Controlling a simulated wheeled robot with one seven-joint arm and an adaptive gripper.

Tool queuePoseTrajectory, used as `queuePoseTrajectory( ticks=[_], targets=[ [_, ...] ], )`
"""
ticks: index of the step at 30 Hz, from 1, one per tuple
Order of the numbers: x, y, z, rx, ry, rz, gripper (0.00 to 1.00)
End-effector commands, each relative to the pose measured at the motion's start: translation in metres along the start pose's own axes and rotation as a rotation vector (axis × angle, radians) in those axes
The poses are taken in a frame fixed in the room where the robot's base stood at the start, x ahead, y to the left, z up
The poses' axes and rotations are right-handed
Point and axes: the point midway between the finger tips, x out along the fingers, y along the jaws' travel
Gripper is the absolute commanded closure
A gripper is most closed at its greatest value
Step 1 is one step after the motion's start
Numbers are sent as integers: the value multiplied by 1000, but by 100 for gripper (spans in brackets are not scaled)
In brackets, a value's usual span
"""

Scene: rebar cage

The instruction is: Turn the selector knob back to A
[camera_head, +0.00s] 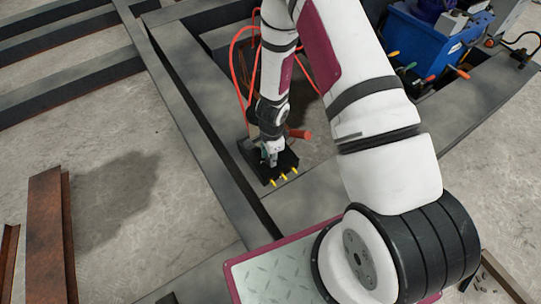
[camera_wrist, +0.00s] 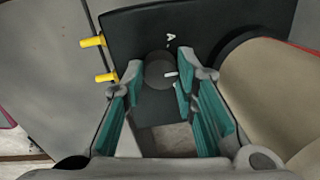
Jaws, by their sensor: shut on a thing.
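The dark round selector knob (camera_wrist: 159,69) sits on a black panel (camera_wrist: 200,22) in the wrist view. The white letter A (camera_wrist: 171,37) is printed just above the knob. A short white mark (camera_wrist: 171,74) shows at the knob's right side, not in line with the A. My gripper (camera_wrist: 166,76) has its teal-padded fingers on either side of the knob, closed on it. In the head view my gripper (camera_head: 269,158) reaches down onto the black box (camera_head: 252,160), and the knob is hidden there.
Yellow pegs (camera_wrist: 93,41) stick out along the panel's left edge. A tan cylinder (camera_wrist: 265,90) lies close to the right finger. Dark steel beams (camera_head: 205,120) surround the box. A blue bin (camera_head: 425,45) with tools stands at the upper right.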

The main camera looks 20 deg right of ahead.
Motion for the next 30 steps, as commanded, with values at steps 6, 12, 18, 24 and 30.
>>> queuePoseTrajectory(
  ticks=[6,12,18,24,30],
  targets=[
    [1,0,0,-205,-11,1,100],
    [1,0,0,-394,-21,1,100],
    [1,0,0,-583,-32,1,100],
    [1,0,0,-755,-40,1,100],
    [1,0,0,-890,-47,0,100]
  ],
)
